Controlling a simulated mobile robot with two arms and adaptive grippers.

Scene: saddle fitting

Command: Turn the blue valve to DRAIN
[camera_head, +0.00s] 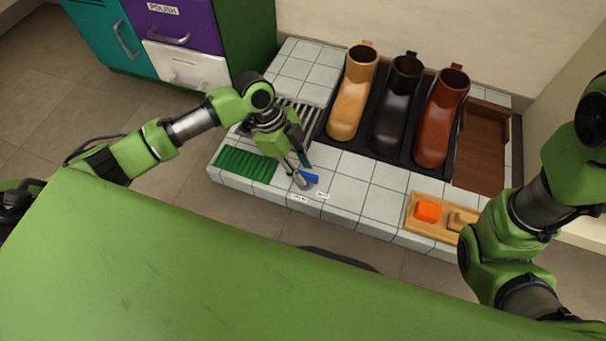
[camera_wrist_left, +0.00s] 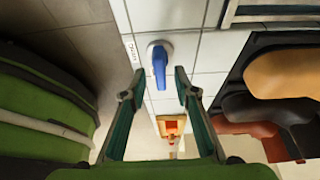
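The blue valve handle (camera_head: 310,178) sits on a grey round base at the front of the tiled counter. Two small white labels lie in front of it; their text is too small to read for sure. My left gripper (camera_head: 300,172) is over the valve with its fingers pointing down. In the left wrist view the blue handle (camera_wrist_left: 160,68) shows between the two spread fingertips, pointing toward the gripper, with a gap on each side. One label (camera_wrist_left: 132,50) shows left of it. My right arm is at the right of the head view; its gripper is not visible.
A green ribbed mat (camera_head: 245,164) lies left of the valve and a striped grate behind my left gripper. Tan, black and red boots (camera_head: 437,120) stand behind on a dark tray. A wooden tray (camera_head: 418,222) with an orange block is at right. Tiles between are clear.

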